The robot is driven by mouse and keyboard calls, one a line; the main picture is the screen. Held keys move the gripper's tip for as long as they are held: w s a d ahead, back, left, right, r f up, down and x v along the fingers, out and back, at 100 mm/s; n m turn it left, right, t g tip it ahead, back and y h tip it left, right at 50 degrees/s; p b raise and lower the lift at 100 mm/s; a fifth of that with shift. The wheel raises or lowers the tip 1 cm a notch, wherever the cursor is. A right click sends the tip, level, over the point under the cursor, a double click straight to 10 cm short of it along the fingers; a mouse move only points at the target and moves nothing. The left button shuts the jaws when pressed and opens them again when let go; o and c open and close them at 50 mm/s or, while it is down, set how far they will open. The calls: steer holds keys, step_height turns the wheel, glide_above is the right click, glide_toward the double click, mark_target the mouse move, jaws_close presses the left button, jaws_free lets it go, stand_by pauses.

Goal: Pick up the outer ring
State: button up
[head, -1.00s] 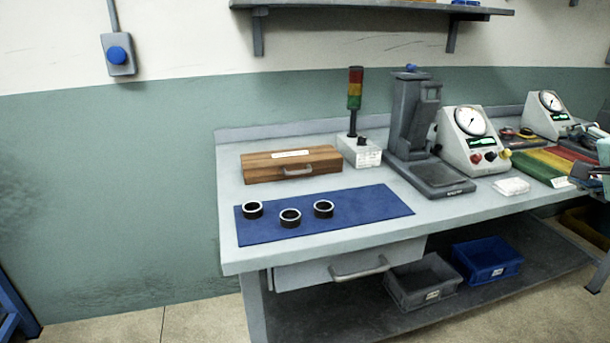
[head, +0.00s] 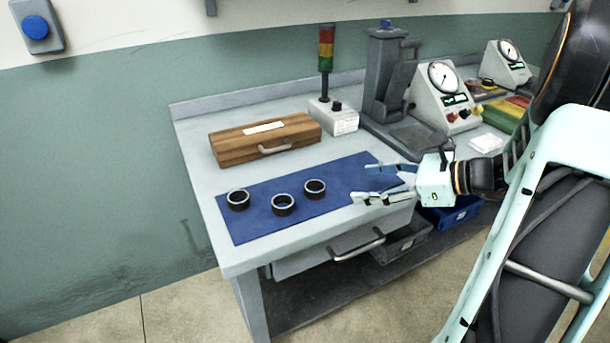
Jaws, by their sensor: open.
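The left ring (head: 238,206), the middle ring (head: 283,211) and the right ring (head: 315,195) are apart from each other and look much alike. I cannot tell which is the outer ring. My gripper (head: 362,184) is open and empty, coming in from the right with its fingers pointing left. In the picture it overlaps the right end of the mat, to the right of the rings and apart from them.
A wooden case (head: 265,142) lies behind the mat. A signal light (head: 326,60) on a box, a grey press stand (head: 388,80) and a dial gauge unit (head: 441,85) stand along the back. The drawer handle (head: 358,246) juts out in front. The bench's left end is clear.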

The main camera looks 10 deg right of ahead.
mark_target(307, 187)
steer(key=shift+s+a+m+y, duration=0.15)
steer(key=shift+a+m+y, duration=0.3)
steer(key=shift+a, duration=0.6)
steer(key=x, duration=0.5)
steer(key=shift+a+b, duration=0.15)
steer(key=shift+b, duration=0.25)
steer(key=shift+f+b+x, duration=0.15)
steer(key=shift+b+x, duration=0.1)
steer(key=shift+x, duration=1.1)
steer(key=shift+f+b+x, duration=0.1)
steer(key=shift+b+x, duration=0.15)
steer(key=shift+x, duration=1.1)
steer(key=c, duration=1.3)
steer(key=shift+r, duration=0.15)
